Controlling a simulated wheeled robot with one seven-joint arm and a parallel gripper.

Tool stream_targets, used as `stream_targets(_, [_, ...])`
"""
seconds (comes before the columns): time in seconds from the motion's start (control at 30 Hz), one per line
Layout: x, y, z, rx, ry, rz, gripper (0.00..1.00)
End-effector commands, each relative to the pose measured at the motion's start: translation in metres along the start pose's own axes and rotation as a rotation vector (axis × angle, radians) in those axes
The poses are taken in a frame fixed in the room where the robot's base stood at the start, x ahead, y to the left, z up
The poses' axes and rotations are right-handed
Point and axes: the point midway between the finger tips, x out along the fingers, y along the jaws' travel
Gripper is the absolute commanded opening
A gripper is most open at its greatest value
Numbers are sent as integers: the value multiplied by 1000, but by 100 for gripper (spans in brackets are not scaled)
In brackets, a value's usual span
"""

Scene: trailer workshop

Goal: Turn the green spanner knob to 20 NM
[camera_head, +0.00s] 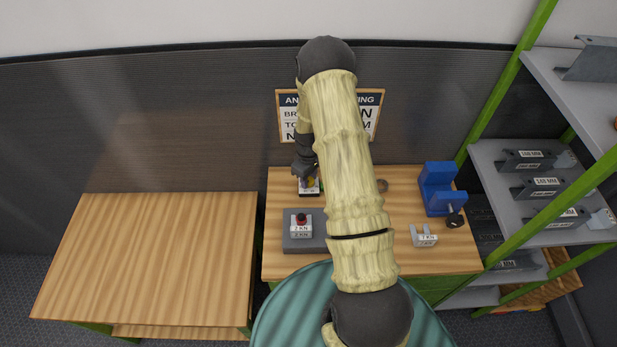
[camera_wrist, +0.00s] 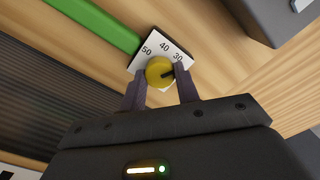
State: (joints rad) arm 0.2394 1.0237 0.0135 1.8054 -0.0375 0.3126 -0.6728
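The green spanner (camera_wrist: 95,22) runs in from the upper left of the wrist view. At its end is a white dial plate (camera_wrist: 145,50) marked 50, 40 and 30. A round yellow knob (camera_wrist: 158,68) sits on the dial. Its black pointer points right, just below the 30. Lower marks are hidden. My gripper (camera_wrist: 161,72) has one dark finger on each side of the knob, with no clear gap showing. Whether the fingers press on it I cannot tell. In the head view my gripper (camera_head: 305,170) is over the dial at the workbench's back left; my arm hides most of the spanner.
The workbench (camera_head: 400,262) also holds a grey block with a red-topped piece (camera_head: 301,226), a small grey bracket (camera_head: 423,237) and a blue vise (camera_head: 438,190). A sign (camera_head: 370,97) stands behind. A bare table (camera_head: 150,255) is at left, shelves (camera_head: 500,155) at right.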

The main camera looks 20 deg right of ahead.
Motion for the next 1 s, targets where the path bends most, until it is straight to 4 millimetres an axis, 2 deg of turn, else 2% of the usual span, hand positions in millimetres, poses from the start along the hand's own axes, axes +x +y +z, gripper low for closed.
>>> stream_targets(0.47, [1, 0, 0, 77, 0, 0, 9])
stream_targets(0.67, [2, 0, 0, 194, 1, 1, 9])
stream_targets(1.0, [2, 0, 0, 488, 1, 1, 9])
